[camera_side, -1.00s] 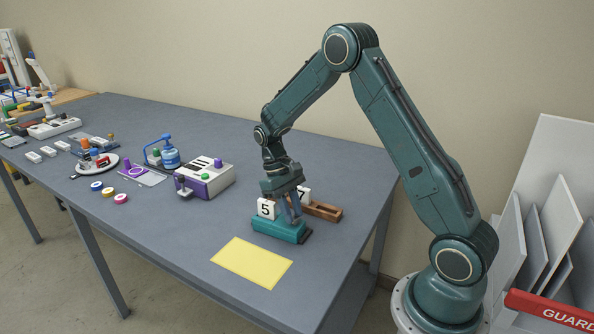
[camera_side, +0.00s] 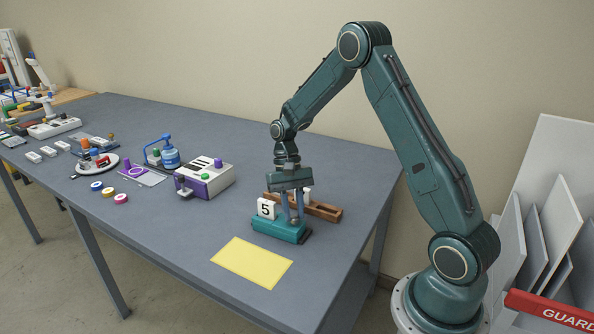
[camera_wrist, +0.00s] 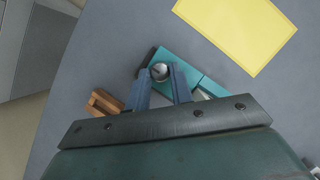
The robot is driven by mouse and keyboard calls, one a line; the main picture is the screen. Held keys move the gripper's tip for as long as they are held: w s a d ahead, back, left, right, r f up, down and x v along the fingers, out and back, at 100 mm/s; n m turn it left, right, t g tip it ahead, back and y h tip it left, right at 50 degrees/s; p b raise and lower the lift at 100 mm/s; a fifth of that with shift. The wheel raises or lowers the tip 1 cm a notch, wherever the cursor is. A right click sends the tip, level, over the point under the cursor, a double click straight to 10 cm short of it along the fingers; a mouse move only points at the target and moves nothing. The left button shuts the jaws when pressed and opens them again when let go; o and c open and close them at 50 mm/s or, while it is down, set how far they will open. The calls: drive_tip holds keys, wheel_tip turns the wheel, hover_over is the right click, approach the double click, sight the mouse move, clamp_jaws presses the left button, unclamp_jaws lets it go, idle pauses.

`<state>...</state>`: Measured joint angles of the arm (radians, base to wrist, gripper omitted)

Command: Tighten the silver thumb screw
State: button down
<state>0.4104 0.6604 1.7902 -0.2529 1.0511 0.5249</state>
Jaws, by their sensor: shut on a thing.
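The silver thumb screw (camera_wrist: 160,72) shows as a round metal knob on the teal block. It sits between the tips of my gripper (camera_wrist: 158,78) in the wrist view. In the side view my gripper (camera_side: 294,218) points down at the right end of the teal block (camera_side: 277,230) and is shut on the screw, which is small there. The teal block also shows in the wrist view (camera_wrist: 181,64).
A brown wooden block (camera_side: 325,211) lies just behind the teal block, with a white piece partly hidden by my gripper. A yellow sheet (camera_side: 252,263) lies in front. A purple and white box (camera_side: 205,180) stands to the left. The table's right edge is close.

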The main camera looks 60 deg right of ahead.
drive_tip(key=c, duration=1.2)
unclamp_jaws()
drive_tip(key=shift+r, duration=0.1)
drive_tip(key=v, duration=1.3)
drive_tip(key=shift+r, duration=0.25)
drive_tip(key=shift+d, duration=0.15)
